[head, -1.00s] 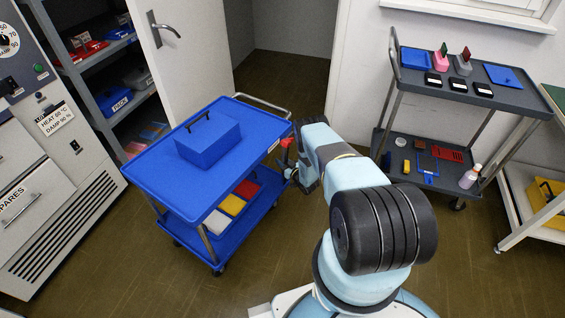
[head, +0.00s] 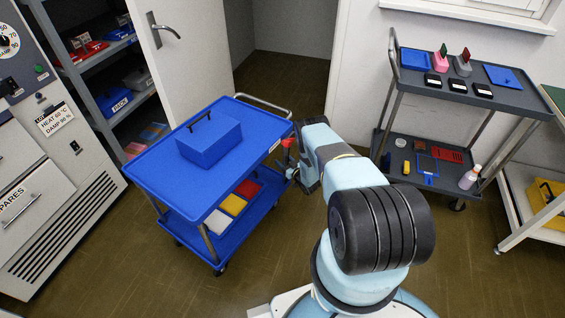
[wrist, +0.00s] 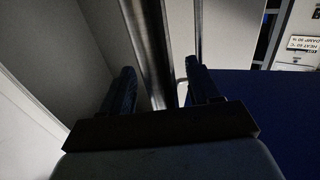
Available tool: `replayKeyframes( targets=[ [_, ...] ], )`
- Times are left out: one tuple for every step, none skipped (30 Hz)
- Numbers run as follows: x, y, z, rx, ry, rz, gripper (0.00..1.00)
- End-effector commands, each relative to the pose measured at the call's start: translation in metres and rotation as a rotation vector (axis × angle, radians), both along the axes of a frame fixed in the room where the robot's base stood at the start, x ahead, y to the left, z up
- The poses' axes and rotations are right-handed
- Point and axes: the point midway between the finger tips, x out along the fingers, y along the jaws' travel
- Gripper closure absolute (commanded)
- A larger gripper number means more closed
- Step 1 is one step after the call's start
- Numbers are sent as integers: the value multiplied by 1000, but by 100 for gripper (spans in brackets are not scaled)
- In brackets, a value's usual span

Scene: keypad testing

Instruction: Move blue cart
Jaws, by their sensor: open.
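The blue cart (head: 165,165) stands left of the centre in the head view. It has a blue top tray, a lower blue shelf (head: 200,232), and a pale metal handle (head: 265,104) at its far end. A blue box (head: 208,138) with a dark handle sits on top. My gripper (head: 290,162) is beside the cart's right edge, partly hidden by my arm. In the wrist view my gripper (wrist: 160,90) is open, its two dark fingers apart. The cart's blue surface (wrist: 255,110) lies to their right. A thin pale bar shows close to the right finger; I cannot tell whether they touch.
White, yellow and red bins (head: 233,205) sit on the cart's lower shelf. A grey cart (head: 470,80) with small items stands at the right. A white door (head: 185,50) and shelving (head: 105,75) stand behind, and a machine (head: 45,150) at left. Floor in front is clear.

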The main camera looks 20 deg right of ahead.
Motion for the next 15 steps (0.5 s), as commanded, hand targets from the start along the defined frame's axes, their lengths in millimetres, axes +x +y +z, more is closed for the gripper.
replayKeyframes(
  targets=[
    [-1,0,0,0,0,0,38],
    [-2,-1,0,0,1,0,38],
    [-4,-1,0,0,1,0,38],
    [-6,-2,0,0,1,0,38],
    [-9,-3,0,0,1,0,38],
    [-13,-5,-1,1,1,-1,38],
    [-17,-7,-1,0,2,-1,38],
    [-22,-8,-1,0,2,-1,38],
    [-29,-10,0,1,3,0,38],
    [-34,-12,-1,0,2,0,38],
    [-40,-14,-1,0,3,0,38],
    [-47,-17,-1,0,2,0,38],
    [-53,-19,-1,0,3,0,38],
    [-59,-21,-1,0,2,0,38],
    [-66,-24,-1,0,3,0,38]
  ],
)
